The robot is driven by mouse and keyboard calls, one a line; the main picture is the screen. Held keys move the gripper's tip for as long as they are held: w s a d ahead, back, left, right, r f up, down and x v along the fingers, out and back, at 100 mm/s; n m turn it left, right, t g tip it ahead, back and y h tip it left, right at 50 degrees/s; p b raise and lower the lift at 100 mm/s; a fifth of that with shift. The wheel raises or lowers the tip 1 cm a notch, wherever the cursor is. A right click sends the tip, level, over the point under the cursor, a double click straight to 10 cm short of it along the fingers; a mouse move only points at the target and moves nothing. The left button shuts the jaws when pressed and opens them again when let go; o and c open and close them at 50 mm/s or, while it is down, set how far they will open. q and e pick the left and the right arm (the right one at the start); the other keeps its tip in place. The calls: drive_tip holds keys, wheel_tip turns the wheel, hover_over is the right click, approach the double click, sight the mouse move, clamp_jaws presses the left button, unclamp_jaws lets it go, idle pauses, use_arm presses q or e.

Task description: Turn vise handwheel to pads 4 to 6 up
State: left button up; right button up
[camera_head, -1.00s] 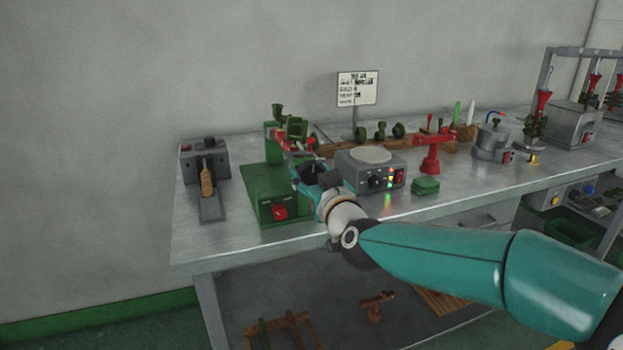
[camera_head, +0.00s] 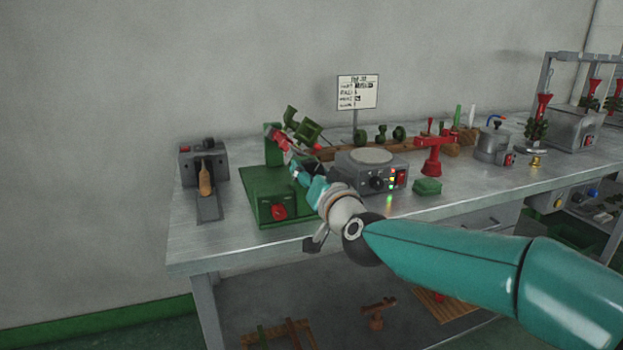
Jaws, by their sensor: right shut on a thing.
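The green vise (camera_head: 262,190) stands on the metal bench left of centre, with a red knob (camera_head: 279,211) on its front face. Dark green pads or blocks (camera_head: 307,131) sit tilted at its top. A red part (camera_head: 279,142), which looks like the handwheel, shows at the upper part of the vise. My right gripper (camera_head: 287,159) reaches in from the right and is shut on this red part. My gripper and wrist hide much of it, and I cannot read any pad numbers. My left gripper is not in view.
A grey device with a wooden handle (camera_head: 205,180) stands left of the vise. A grey hot plate unit (camera_head: 371,170) stands close to the right of my wrist, with a small green block (camera_head: 428,186) and a red stand (camera_head: 432,155) beyond. A sign (camera_head: 357,92) stands behind.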

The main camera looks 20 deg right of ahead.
drive_tip(key=shift+f+m+b, duration=0.15)
drive_tip(key=shift+m+b, duration=0.7)
drive_tip(key=shift+m, duration=1.05)
drive_tip(key=shift+m+b, duration=0.75)
drive_tip(key=shift+m, duration=0.95)
drive_tip(key=shift+f+m+b, duration=0.1)
drive_tip(key=shift+m+b, duration=0.55)
drive_tip(key=shift+m, duration=1.05)
drive_tip(key=shift+f+m+b, duration=0.1)
drive_tip(key=shift+m+b, duration=0.6)
drive_tip(key=shift+m, duration=1.2)
drive_tip(key=shift+f+m+b, duration=0.1)
drive_tip(key=shift+m+b, duration=0.55)
drive_tip(key=shift+m, duration=1.25)
drive_tip(key=shift+m+b, duration=0.6)
drive_tip(key=shift+m, duration=1.3)
drive_tip(key=shift+m+b, duration=0.6)
drive_tip(key=shift+m, duration=1.3)
drive_tip(key=shift+m+b, duration=0.3)
drive_tip(key=shift+m, duration=1.4)
